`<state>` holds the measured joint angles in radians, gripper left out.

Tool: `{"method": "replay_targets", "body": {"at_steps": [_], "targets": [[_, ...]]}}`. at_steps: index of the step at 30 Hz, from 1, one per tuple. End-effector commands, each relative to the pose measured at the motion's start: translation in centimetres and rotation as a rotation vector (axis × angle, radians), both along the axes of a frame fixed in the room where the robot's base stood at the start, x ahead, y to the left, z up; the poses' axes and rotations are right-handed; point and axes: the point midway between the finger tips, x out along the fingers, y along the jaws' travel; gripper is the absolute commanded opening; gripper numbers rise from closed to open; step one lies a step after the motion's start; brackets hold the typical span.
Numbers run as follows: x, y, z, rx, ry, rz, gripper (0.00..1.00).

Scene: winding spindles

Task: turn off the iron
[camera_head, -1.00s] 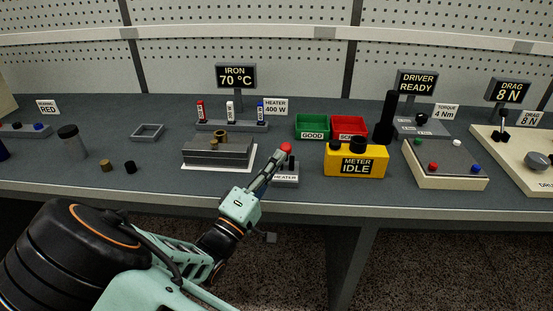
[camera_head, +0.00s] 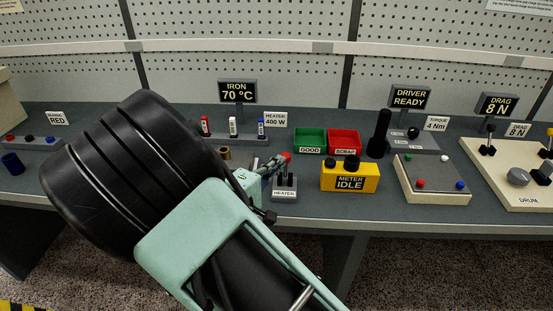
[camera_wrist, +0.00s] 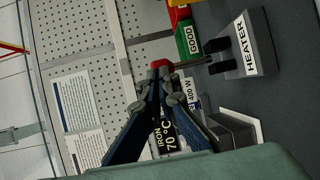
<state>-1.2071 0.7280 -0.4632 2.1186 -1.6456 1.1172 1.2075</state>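The heater switch box (camera_head: 284,193), labelled HEATER, stands near the front edge of the bench. A red knob (camera_head: 286,157) shows above it. In the wrist view the heater box (camera_wrist: 252,50) is at the upper right, with dark upright posts and a thin lever leading to the red knob (camera_wrist: 162,63). My gripper (camera_head: 279,160) is at the knob; its fingers (camera_wrist: 161,72) meet at their tips, close against it. I cannot tell whether they touch it. The iron display (camera_head: 238,91) reads 70 °C. The iron itself is not clearly visible.
A yellow meter (camera_head: 349,178) reading IDLE stands right of the heater. Green (camera_head: 310,139) and red (camera_head: 344,141) bins are behind it. A rack of small bottles (camera_head: 233,133) stands behind my gripper. My arm covers much of the left bench.

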Motion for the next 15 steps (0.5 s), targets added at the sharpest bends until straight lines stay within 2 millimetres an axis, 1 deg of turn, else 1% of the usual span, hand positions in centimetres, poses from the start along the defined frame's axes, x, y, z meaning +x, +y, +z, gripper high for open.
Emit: {"method": "replay_targets", "body": {"at_steps": [1, 2, 6, 15], "targets": [[0.5, -0.2, 1.0, 0.008, 0.043, -0.005, 0.0], [0.7, -0.2, 1.1, 0.009, 0.071, -0.004, 0.0], [1.7, -0.2, 1.1, 0.013, 0.196, -0.004, 0.0], [3.4, -0.2, 0.8, 0.02, 0.391, -0.003, 0.0]]}}
